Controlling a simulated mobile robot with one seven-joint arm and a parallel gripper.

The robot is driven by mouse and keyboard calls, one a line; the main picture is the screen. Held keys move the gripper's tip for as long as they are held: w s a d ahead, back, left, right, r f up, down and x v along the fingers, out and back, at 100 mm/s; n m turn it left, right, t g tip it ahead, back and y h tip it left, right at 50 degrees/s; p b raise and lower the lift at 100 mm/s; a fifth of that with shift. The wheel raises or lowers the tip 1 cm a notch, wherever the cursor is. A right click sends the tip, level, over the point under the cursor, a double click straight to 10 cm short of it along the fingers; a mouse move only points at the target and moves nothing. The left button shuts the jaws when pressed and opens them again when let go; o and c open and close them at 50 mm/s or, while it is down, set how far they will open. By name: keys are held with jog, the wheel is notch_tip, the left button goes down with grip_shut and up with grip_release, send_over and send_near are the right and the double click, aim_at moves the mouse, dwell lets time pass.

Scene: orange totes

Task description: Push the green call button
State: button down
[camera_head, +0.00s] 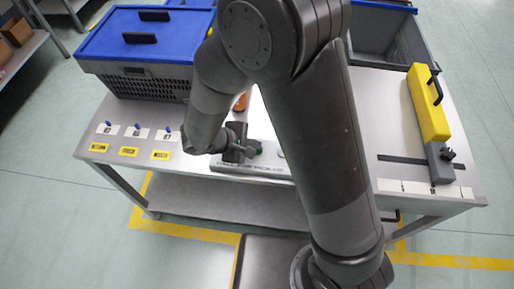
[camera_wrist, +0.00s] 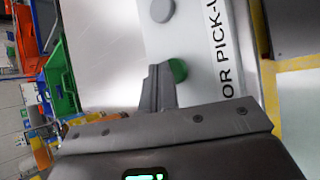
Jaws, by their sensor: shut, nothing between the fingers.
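The green call button (camera_wrist: 179,70) shows in the wrist view as a round green cap on a pale panel (camera_wrist: 205,45). My gripper (camera_wrist: 158,80) is shut and empty, and its fingertips appear right beside the button, covering part of its near edge. I cannot tell whether they touch it. In the head view my gripper (camera_head: 250,152) is low over the front of the table, at the panel; a small bit of green (camera_head: 259,150) shows by its tip. My arm hides part of the panel.
A round grey button (camera_wrist: 161,10) is on the same panel. On the metal table (camera_head: 365,125), a blue-lidded crate (camera_head: 140,82) stands left, a grey tote (camera_head: 385,45) back right, and a yellow block with a black handle (camera_head: 428,105) right. Small labelled switches (camera_head: 137,131) line the front left.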

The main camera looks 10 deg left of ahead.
jog(key=shift+r, duration=0.1)
jog(key=shift+r, duration=3)
jog(key=shift+d+r, duration=0.15)
jog(key=s+d+r+m+y, duration=0.3)
jog(key=s+d+r+m, duration=0.1)
jog(key=d+r+m, duration=0.4)
jog(key=s+d+r+m+y, duration=0.4)
jog(key=d+r+m, duration=0.4)
jog(key=d+r, duration=0.4)
jog(key=shift+s+d, duration=0.55)
jog(key=shift+d, duration=0.3)
